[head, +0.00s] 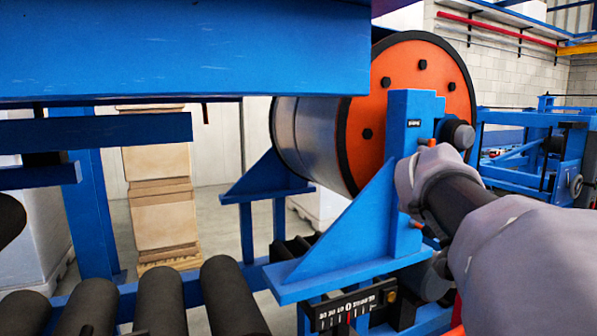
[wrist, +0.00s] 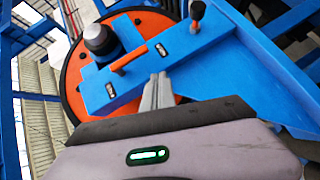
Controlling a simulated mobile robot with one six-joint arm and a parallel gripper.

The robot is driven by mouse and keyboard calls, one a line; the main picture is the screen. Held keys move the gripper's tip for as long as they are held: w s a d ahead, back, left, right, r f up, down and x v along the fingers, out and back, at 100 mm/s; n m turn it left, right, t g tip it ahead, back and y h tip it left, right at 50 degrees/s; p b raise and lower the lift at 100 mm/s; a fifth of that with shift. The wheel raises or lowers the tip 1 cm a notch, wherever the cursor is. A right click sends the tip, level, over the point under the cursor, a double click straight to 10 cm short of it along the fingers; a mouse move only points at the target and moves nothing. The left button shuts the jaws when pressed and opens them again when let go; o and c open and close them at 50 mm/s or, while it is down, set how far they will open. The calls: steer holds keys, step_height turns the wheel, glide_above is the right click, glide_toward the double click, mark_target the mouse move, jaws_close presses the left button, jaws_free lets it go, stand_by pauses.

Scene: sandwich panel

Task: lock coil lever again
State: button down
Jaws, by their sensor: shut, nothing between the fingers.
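The coil (head: 310,130) has an orange round end plate with a black rim and sits in a blue stand (head: 400,150). The orange plate (wrist: 72,100) also shows in the wrist view, behind the blue upright (wrist: 190,65). A short orange lever (wrist: 130,59) sticks out of the upright, and an orange tip (head: 428,142) shows near its top in the head view. A second lever with a black knob (wrist: 197,10) stands farther along. My gripper (wrist: 158,78) is shut and empty, its fingertips just below the orange lever, apparently apart from it. In the head view my arm hides the fingers.
A dark round shaft end (wrist: 100,40) projects beside the lever. A blue beam (head: 180,50) crosses above. Stacked boxes (head: 160,190) stand behind.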

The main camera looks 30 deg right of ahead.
steer(key=a, duration=0.1)
steer(key=s+a, duration=0.1)
steer(key=a, duration=0.1)
steer(key=shift+s+a+r, duration=0.1)
steer(key=shift+s+a, duration=0.05)
steer(key=shift+s, duration=0.25)
steer(key=a+f+m+y, duration=0.2)
steer(key=a+f+y, duration=0.1)
steer(key=a+f, duration=0.55)
steer(key=a+f+m+y, duration=0.3)
steer(key=a+f, duration=0.2)
steer(key=a, duration=0.6)
steer(key=s+a+f+m+g+y, duration=0.2)
steer(key=s+a+f, duration=0.4)
steer(key=a, duration=0.4)
steer(key=s+a+f+m+g+y, duration=0.2)
steer(key=s+a+f+y, duration=0.3)
steer(key=a+f, duration=0.3)
steer(key=shift+s+a+f+m, duration=0.3)
steer(key=shift+s+a, duration=0.35)
steer(key=shift+a, duration=0.3)
